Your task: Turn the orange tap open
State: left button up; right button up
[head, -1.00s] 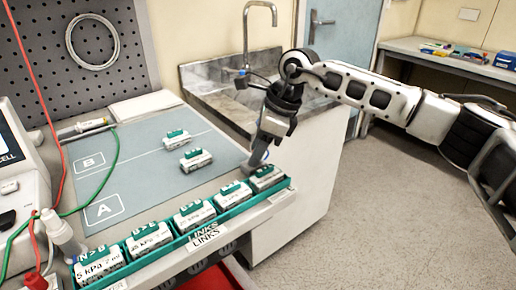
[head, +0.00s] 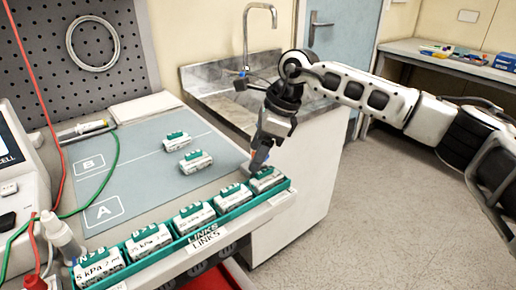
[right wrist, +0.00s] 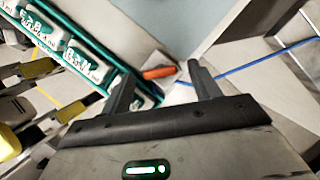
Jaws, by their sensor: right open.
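The orange tap (right wrist: 160,73) shows in the right wrist view as a short orange lever on a small pale block near the table's corner. My right gripper (right wrist: 160,80) is open, with one finger on each side of the lever in the picture. The wrist view does not show clearly whether the fingers touch it. In the head view my right gripper (head: 256,162) points down at the table's right edge, beside the end of the green rack, and hides most of the tap. My left gripper is not in view.
A green rack (head: 190,238) of several white boxes runs along the table's front edge, close to my right gripper. Two similar boxes (head: 196,161) stand on the grey mat (head: 125,178). A blue tube (right wrist: 255,66) runs to the right of the tap. A sink stands behind.

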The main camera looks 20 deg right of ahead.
jog(key=shift+r, duration=0.1)
jog(key=v, duration=1.5)
jog(key=shift+s+r, duration=0.15)
jog(key=shift+r, duration=0.25)
